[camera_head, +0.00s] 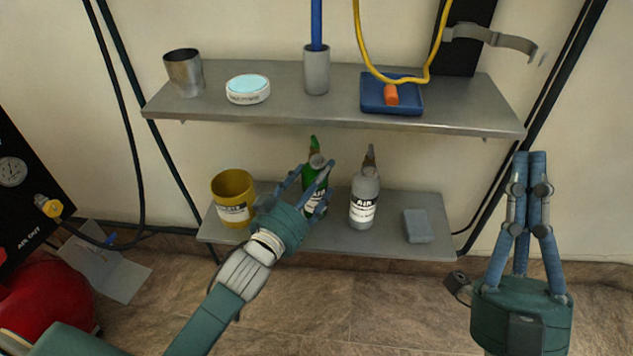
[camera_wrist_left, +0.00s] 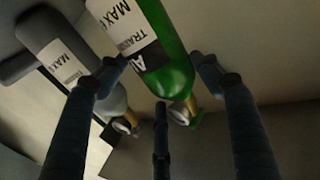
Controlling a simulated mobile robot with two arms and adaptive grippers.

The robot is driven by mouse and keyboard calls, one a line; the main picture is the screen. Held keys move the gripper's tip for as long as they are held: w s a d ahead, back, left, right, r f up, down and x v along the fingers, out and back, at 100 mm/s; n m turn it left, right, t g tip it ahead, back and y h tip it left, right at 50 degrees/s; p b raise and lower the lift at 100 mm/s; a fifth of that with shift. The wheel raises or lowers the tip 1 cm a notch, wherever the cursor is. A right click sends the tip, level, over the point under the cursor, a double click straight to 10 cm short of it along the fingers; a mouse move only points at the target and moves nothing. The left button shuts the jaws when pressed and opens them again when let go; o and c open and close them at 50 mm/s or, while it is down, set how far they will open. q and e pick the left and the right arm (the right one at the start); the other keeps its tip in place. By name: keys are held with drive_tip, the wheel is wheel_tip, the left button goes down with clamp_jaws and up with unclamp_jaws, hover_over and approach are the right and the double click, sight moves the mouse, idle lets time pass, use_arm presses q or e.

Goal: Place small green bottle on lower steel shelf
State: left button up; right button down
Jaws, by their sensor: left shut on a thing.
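The small green bottle (camera_head: 316,184) is upright at the lower steel shelf (camera_head: 385,241), between the yellow cup and the grey bottle. I cannot tell whether its base touches the shelf. My left gripper (camera_head: 318,178) is shut on the green bottle, with blue fingers around its body. In the left wrist view the green bottle (camera_wrist_left: 163,50) with its white label lies between the fingers (camera_wrist_left: 160,95). My right gripper (camera_head: 529,165) is raised at the right, empty, away from the shelves, its fingers close together.
On the lower shelf stand a yellow cup (camera_head: 233,196), a grey bottle (camera_head: 364,200) and a grey block (camera_head: 418,226). The upper shelf (camera_head: 450,113) above holds a metal cup (camera_head: 184,72), a white round tin (camera_head: 248,89), a grey holder (camera_head: 316,71) and a blue tray (camera_head: 374,98).

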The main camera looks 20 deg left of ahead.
use_arm(q)
drive_tip(key=shift+r, duration=0.25)
use_arm(e)
drive_tip(key=shift+s+r, duration=0.2)
drive_tip(key=shift+s, duration=0.05)
use_arm(q)
drive_tip(key=shift+f, duration=0.15)
use_arm(e)
drive_tip(key=shift+s, duration=0.1)
